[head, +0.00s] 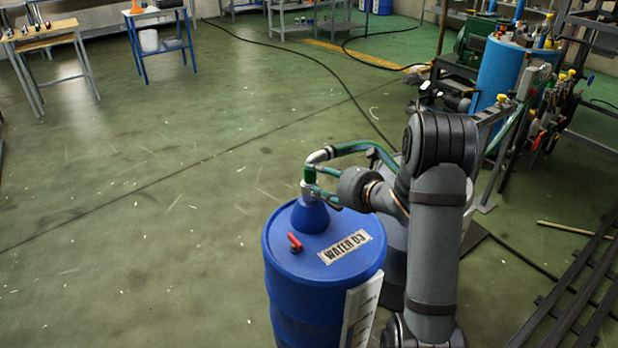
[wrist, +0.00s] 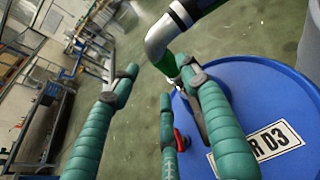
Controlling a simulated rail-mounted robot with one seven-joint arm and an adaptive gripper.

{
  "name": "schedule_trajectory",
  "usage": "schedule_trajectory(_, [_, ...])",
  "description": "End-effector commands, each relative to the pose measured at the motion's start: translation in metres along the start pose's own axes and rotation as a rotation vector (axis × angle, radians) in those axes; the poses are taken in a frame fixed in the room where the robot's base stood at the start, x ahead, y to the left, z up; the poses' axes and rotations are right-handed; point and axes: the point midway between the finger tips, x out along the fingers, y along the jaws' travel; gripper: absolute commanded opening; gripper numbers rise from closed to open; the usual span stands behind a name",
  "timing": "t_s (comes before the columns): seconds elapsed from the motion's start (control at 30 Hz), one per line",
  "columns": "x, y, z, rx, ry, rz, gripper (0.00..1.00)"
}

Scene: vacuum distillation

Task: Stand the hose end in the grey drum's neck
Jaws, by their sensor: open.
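The hose end, a silver elbow (head: 320,155) with a green sleeve (head: 310,174) below it, stands upright at the blue cone-shaped neck (head: 310,215) on top of the blue drum (head: 290,262). The elbow also shows at the top of the wrist view (wrist: 160,38). My gripper (head: 316,182) is open, its teal fingers spread beside the green sleeve. I cannot tell whether they touch it. The grey drum (head: 394,245) is mostly hidden behind my arm; a grey curved wall, likely its side, shows at the right edge of the wrist view (wrist: 311,42). Its neck is hidden.
The green hose (head: 355,147) runs from the elbow to the right behind my arm. A cluttered tool rack (head: 530,125) stands at right. The floor at left is clear.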

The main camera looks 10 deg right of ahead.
Motion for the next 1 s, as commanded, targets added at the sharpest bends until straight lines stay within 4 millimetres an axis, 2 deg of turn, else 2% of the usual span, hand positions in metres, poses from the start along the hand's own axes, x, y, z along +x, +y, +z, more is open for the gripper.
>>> schedule_trajectory(0.17, [0.015,0.001,0.001,-0.001,0.001,0.003,0.46])
schedule_trajectory(0.4, [0.05,0.0,0.001,-0.001,0.001,0.003,0.46])
schedule_trajectory(0.5, [0.057,-0.001,0.001,-0.001,0.0,0.001,0.46])
schedule_trajectory(0.73, [0.058,-0.001,0.001,-0.001,0.0,0.0,0.46])
schedule_trajectory(1.0, [0.058,-0.001,0.001,-0.001,0.0,0.0,0.31])
